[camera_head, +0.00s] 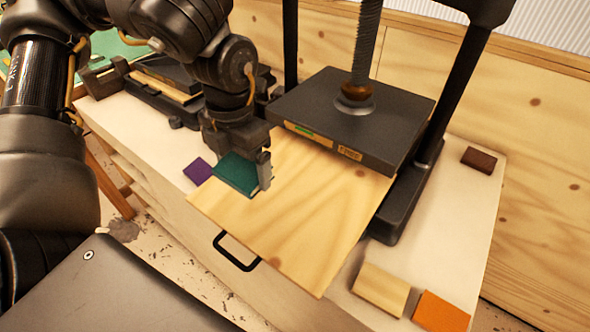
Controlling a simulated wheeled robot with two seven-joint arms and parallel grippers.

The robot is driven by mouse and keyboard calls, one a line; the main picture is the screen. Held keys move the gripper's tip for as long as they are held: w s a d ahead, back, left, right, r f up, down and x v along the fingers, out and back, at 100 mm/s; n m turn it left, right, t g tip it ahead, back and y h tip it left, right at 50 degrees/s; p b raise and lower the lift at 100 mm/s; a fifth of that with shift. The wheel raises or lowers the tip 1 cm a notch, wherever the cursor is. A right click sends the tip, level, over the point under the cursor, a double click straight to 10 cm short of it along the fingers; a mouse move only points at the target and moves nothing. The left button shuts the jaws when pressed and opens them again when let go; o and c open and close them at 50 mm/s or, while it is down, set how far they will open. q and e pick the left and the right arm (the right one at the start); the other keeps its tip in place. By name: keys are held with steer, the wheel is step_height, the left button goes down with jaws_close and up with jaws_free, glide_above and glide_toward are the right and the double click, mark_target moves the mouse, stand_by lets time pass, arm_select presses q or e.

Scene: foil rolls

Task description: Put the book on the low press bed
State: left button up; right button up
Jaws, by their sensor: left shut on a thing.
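A dark green book (234,173) is held by my left gripper (250,168) at the left part of the pale wooden board. One finger shows at the book's right side; the other finger is mostly hidden. I cannot tell whether the book touches the board. The wooden board (300,225), with a black handle at its front, sticks out from under the dark plate (350,115) of the screw press. A second, lower dark press (165,88) stands at the back left, partly hidden by my left arm. My right gripper is not in view.
A purple block (197,170) lies just left of the book. A tan block (381,289) and an orange block (441,312) lie at the front right, and a brown block (478,160) at the far right. The press's screw and posts rise behind the board. Most of the board is bare.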

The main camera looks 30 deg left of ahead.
arm_select(q)
steer(key=shift+w+d+r+p, duration=0.15)
steer(key=shift+w+r+p, duration=0.15)
steer(key=shift+p, duration=0.6)
steer(key=shift+w+d+f+b, duration=0.15)
steer(key=shift+w+d+f, duration=0.05)
steer(key=shift+w+f, duration=0.3)
steer(key=shift+w+d+f+b, duration=0.2)
steer(key=shift+w+f, duration=0.2)
steer(key=shift+w, duration=0.2)
steer(key=w+d+f+p, duration=0.2)
steer(key=w, duration=0.2)
glide_above(295, 187)
steer(key=s, duration=0.1)
steer(key=f, duration=0.4)
steer(key=shift+a+f, duration=0.25)
steer(key=shift+w+d+f, duration=0.15)
steer(key=shift+w+f, duration=0.2)
steer(key=shift+f, duration=0.25)
step_height(295, 187, down, 3)
steer(key=shift+w+r+p, duration=0.1)
steer(key=shift+w+p, duration=0.05)
steer(key=shift+p, duration=0.85)
steer(key=shift+f, duration=0.35)
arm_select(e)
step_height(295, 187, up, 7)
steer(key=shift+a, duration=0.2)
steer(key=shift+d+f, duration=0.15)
